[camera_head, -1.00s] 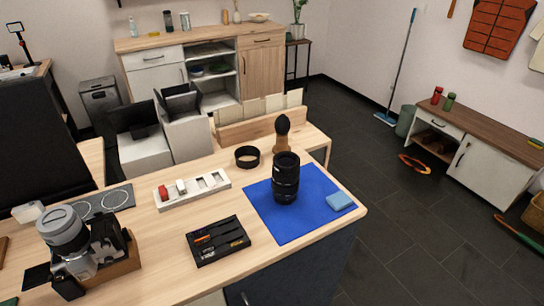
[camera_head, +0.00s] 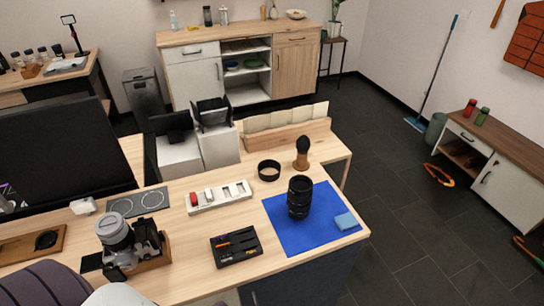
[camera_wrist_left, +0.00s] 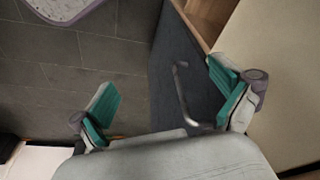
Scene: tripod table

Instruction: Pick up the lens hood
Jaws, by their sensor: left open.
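The lens hood (camera_head: 269,170) is a short black ring on the wooden table, behind the blue mat (camera_head: 290,243) and left of a brush-like tool with a dark bulb (camera_head: 302,153). A black lens (camera_head: 300,197) stands upright on the mat. My left gripper (camera_wrist_left: 165,105) shows in the left wrist view with its teal-padded fingers wide apart and nothing between them. It is by a dark cabinet front with a metal handle (camera_wrist_left: 184,95), away from the lens hood. Neither gripper shows in the head view.
A white tray (camera_head: 236,198) with slots, a black tool tray (camera_head: 236,246) and a camera with a grey lens (camera_head: 117,236) stand on the table. A light blue cloth (camera_head: 346,221) lies on the mat. A wooden file holder (camera_head: 282,133) stands behind the lens hood.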

